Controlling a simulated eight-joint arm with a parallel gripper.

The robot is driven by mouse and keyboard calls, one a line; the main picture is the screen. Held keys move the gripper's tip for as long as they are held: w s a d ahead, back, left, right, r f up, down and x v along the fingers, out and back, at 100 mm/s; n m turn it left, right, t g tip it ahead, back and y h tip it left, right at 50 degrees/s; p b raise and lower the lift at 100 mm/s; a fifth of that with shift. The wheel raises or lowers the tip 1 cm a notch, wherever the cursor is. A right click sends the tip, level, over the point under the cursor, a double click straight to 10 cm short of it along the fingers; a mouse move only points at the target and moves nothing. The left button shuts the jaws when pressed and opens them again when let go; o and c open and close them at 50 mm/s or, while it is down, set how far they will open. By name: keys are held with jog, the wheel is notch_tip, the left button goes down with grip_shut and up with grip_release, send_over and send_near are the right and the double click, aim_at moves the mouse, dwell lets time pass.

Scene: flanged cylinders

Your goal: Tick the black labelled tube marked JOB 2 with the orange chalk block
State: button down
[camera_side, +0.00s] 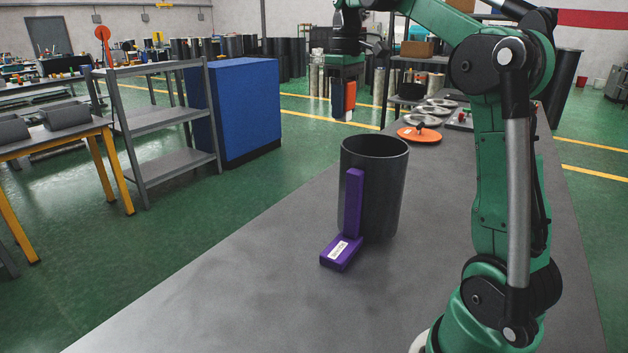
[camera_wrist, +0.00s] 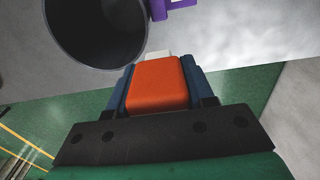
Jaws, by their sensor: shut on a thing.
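The block is apart from the tube. No JOB 2 marking is readable on the tube.
A purple L-shaped piece (camera_side: 354,205) stands against the tube's near side, its foot bearing a small white label too small to read. An orange disc with a black knob (camera_side: 418,134) and metal flanges lie farther back. The table's front left (camera_side: 220,300) is clear.

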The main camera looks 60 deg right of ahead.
jog(key=shift+s+d+f, duration=0.3)
jog(key=shift+s+f, duration=0.25)
jog(key=shift+f, duration=0.2)
jog(key=shift+s+d+f, duration=0.3)
jog(key=shift+s+f, duration=0.25)
jog(key=shift+f, duration=0.2)
jog(key=shift+s+d+f, duration=0.3)
jog(key=shift+s+f, duration=0.25)
jog(key=shift+f, duration=0.2)
jog(key=shift+f, duration=0.2)
jog(key=shift+f, duration=0.3)
jog(key=shift+f, duration=0.45)
jog(key=shift+a+r, duration=0.1)
jog(key=shift+a, duration=0.45)
